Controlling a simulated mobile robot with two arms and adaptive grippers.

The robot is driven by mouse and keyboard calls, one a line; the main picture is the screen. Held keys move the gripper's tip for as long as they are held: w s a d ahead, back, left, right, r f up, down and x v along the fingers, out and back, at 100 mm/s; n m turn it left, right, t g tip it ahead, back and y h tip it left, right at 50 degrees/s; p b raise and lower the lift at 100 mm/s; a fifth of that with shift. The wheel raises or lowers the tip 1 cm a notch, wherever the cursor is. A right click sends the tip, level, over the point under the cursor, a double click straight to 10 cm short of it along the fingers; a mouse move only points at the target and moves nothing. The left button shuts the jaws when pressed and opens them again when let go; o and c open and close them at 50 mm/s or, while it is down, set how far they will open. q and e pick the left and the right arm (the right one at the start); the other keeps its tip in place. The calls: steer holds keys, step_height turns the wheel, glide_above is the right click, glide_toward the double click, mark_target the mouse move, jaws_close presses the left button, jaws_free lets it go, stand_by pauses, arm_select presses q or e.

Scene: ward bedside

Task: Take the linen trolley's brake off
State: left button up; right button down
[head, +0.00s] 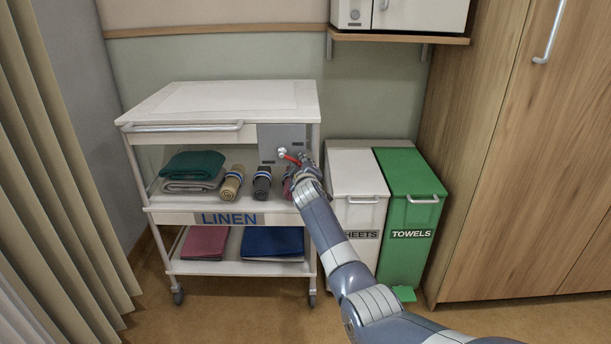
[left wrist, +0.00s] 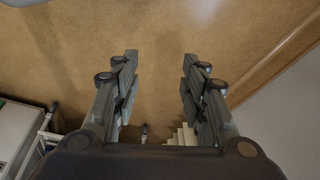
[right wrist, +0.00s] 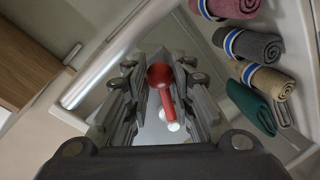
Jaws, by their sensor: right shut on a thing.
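The linen trolley (head: 220,135) is white, with a LINEN label on its middle shelf edge. A grey plate (head: 270,134) is on its upper right front. A brake lever (head: 289,157) with a red arm and a pale pivot sits on this plate, pointing down to the right. My right gripper (head: 299,169) is at the lever's end. In the right wrist view, the lever's red knob (right wrist: 160,76) is between the fingers, which are shut on it. My left gripper (left wrist: 160,62) is open and empty over the floor, and is outside the head view.
Rolled towels (head: 232,183) and folded cloths (head: 192,168) lie on the middle shelf near my right gripper. A white SHEETS bin (head: 357,172) and a green TOWELS bin (head: 408,170) stand right of the trolley. A wooden wardrobe (head: 540,150) is farther right, a curtain (head: 50,150) at left.

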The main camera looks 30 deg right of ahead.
mark_target(304, 152)
steer(key=r+n+p, duration=0.2)
steer(key=r+n+h+p, duration=0.1)
steer(key=n, duration=0.1)
steer(key=shift+d+r+g, duration=0.15)
steer(key=shift+d+g, duration=0.2)
steer(key=shift+g, duration=0.05)
arm_select(q)
steer(key=s+f, duration=0.3)
steer(key=f, duration=1.1)
steer(key=shift+s+g+p, duration=0.15)
steer(key=shift+g+p, duration=0.25)
arm_select(e)
steer(key=shift+r, duration=0.1)
arm_select(q)
steer(key=shift+a, duration=0.1)
arm_select(e)
steer(key=c, duration=1.3)
jaws_free()
steer(key=shift+a, duration=0.1)
steer(key=shift+c, duration=0.2)
arm_select(q)
steer(key=shift+r, duration=0.1)
arm_select(e)
steer(key=shift+s, duration=0.1)
steer(key=v, duration=1.2)
steer(key=shift+a, duration=0.1)
